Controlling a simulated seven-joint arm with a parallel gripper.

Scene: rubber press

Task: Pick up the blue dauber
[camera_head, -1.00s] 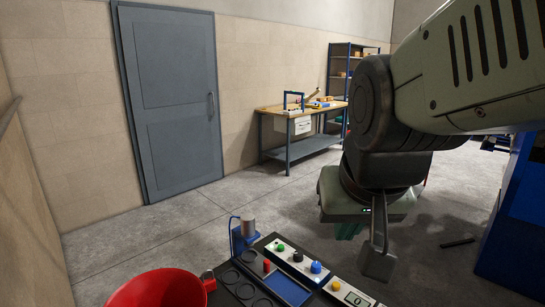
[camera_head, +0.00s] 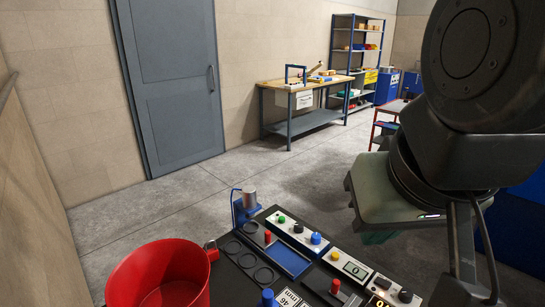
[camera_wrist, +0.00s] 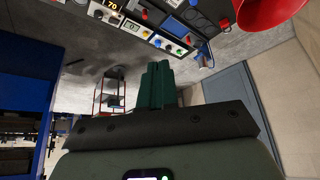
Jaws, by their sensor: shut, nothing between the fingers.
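My gripper (camera_head: 378,238) hangs below the grey-green wrist housing, right of the black board. In the wrist view its dark green fingers (camera_wrist: 158,70) are together and empty. A small blue-topped piece (camera_head: 267,298) stands at the board's front edge, cut by the picture bottom. A blue knob (camera_head: 316,238) also sits on a white strip with green and black ones. I cannot tell for sure which is the blue dauber. The gripper is apart from both. A blue top also shows at the wrist view's upper edge (camera_wrist: 193,3).
Red-topped pieces (camera_head: 335,286) and a blue pad (camera_head: 288,262) are on the board. A red bucket (camera_head: 160,262) stands left, and a blue stand with a metal cup (camera_head: 247,202) at the back. A workbench (camera_head: 303,100) is farther off. The floor between is clear.

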